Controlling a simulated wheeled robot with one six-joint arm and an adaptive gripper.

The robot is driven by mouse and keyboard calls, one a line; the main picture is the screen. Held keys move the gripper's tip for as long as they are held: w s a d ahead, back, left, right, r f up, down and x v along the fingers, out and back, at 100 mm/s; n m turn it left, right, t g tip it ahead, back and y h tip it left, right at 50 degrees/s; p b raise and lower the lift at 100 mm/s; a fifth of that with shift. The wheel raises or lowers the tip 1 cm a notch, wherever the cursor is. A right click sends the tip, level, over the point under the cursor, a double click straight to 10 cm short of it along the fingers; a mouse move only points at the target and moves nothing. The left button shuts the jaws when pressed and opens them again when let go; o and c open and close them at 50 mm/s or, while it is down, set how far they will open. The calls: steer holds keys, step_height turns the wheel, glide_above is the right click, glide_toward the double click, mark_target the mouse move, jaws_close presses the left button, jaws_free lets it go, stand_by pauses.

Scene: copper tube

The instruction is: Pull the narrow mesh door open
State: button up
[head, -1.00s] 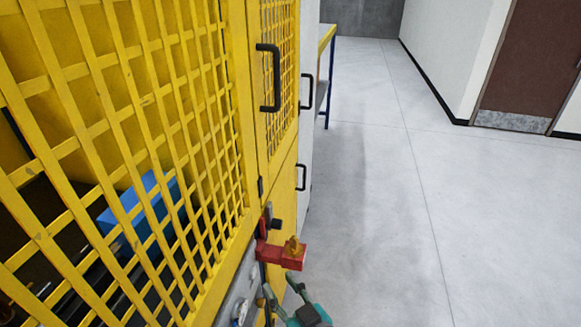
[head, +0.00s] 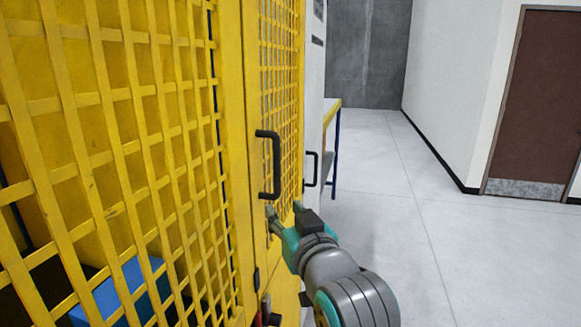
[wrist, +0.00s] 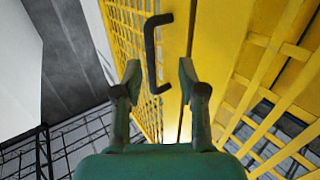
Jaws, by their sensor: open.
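The narrow yellow mesh door (head: 282,85) stands beyond the wide mesh panel and looks shut. Its black bar handle (head: 276,165) is upright near the door's near edge. My gripper (head: 283,213) is just below the handle's lower end in the head view, open and empty. In the wrist view the handle (wrist: 151,52) lies ahead of my open fingers (wrist: 158,78), its lower end between the fingertip lines. The narrow door's mesh (wrist: 121,32) shows to the left of the handle there. I cannot tell the exact gap between fingers and handle.
A wide yellow mesh panel (head: 122,100) fills the left, with a blue box (head: 120,290) behind it. Another black handle (head: 311,169) is on a white cabinet beyond. A table (head: 332,125) stands farther back. The grey floor to the right is clear.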

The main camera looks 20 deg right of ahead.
glide_toward(278, 169)
steer(key=w, duration=1.1)
steer(key=shift+d+f, duration=0.1)
steer(key=shift+d, duration=0.1)
jaws_close()
